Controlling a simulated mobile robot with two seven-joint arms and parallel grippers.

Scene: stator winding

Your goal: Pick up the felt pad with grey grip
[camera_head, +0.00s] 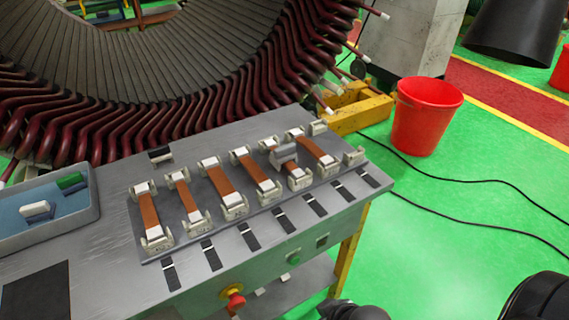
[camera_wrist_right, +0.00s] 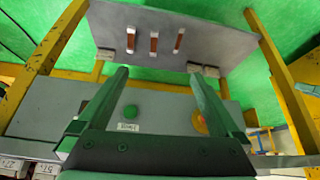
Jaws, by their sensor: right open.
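A block with a grey grip (camera_head: 283,155) sits over one of the brown strips on the fixture plate, toward the right of the row; whether felt is under it I cannot tell. In the blue-lined tray (camera_head: 95,205) at the left lie a white-gripped block (camera_head: 38,210) and a green-gripped block (camera_head: 71,181). My right gripper (camera_wrist_right: 158,74) is open and empty in its wrist view, its two fingers apart in front of the grey bench panel. Dark parts at the bottom right of the head view are mine. My left gripper is not in view.
The fixture plate (camera_head: 150,258) carries several brown strips in white clamps. A red knob (camera_head: 236,301) and a green button (camera_head: 293,258) are on the bench front. The stator (camera_head: 200,95) rises behind. A red bucket (camera_head: 424,115) stands on the green floor.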

